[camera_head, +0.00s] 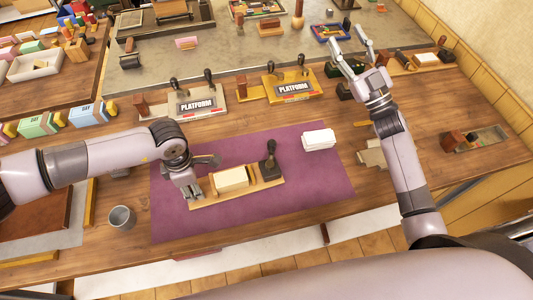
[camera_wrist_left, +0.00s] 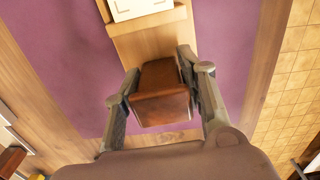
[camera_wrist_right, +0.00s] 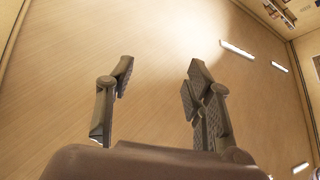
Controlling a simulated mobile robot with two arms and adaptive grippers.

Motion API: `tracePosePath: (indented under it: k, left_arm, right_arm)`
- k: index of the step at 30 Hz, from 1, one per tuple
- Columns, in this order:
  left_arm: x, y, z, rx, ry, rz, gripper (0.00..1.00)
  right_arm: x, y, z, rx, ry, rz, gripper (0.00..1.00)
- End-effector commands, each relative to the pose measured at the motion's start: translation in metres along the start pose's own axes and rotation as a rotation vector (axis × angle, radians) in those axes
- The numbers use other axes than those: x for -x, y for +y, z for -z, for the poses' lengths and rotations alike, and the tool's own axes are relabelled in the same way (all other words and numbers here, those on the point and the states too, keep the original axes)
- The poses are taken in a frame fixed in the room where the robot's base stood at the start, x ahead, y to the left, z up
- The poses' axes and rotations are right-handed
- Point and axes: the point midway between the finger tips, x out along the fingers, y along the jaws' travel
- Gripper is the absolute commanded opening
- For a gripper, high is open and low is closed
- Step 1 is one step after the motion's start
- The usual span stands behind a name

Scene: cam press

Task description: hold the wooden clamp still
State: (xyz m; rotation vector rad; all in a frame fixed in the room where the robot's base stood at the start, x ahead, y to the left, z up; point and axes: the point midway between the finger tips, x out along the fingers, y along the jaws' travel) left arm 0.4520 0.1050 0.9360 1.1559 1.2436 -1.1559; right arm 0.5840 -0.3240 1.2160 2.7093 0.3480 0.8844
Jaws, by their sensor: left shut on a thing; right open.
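The wooden clamp (camera_head: 236,184) lies on a purple mat (camera_head: 318,180) in the head view. It has a pale block in its middle and a dark lever knob at its right end. My left gripper (camera_head: 186,196) is at the clamp's left end. In the left wrist view, my left gripper (camera_wrist_left: 163,100) is shut around the clamp's brown end block (camera_wrist_left: 160,95), with a finger on each side. My right gripper (camera_head: 352,55) is raised at the upper right, well away from the clamp. In the right wrist view (camera_wrist_right: 155,90) it is open and empty, facing the ceiling.
A white stack (camera_head: 318,139) sits on the mat right of the clamp. A grey cup (camera_head: 122,217) stands left of the mat. Two clamps labelled PLATFORM (camera_head: 197,103) stand behind the mat. The mat's front part is clear.

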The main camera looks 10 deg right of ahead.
Motion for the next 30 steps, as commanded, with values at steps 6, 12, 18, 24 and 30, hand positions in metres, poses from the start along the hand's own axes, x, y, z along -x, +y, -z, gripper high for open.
tracePosePath:
  k: [6, 12, 18, 24, 30]
  left_arm:
    - [0.001, 0.0, -0.001, -0.001, -0.002, -0.001, 0.0]
    - [0.001, 0.0, -0.001, -0.001, -0.002, -0.001, 0.0]
    - [0.001, 0.0, -0.001, -0.001, -0.002, -0.001, 0.0]
    - [0.001, 0.0, -0.001, -0.001, -0.002, -0.001, 0.0]
    - [0.001, 0.0, -0.001, -0.001, -0.002, -0.001, 0.0]
  right_arm:
    - [0.016, 0.019, -0.01, 0.01, -0.042, -0.062, 0.48]
    - [0.02, 0.024, -0.013, 0.013, -0.054, -0.08, 0.48]
    - [0.02, 0.024, -0.013, 0.013, -0.054, -0.08, 0.48]
    - [0.011, 0.014, -0.007, 0.047, -0.031, -0.046, 0.42]
    - [-0.029, -0.039, 0.022, 0.224, 0.096, 0.122, 0.42]
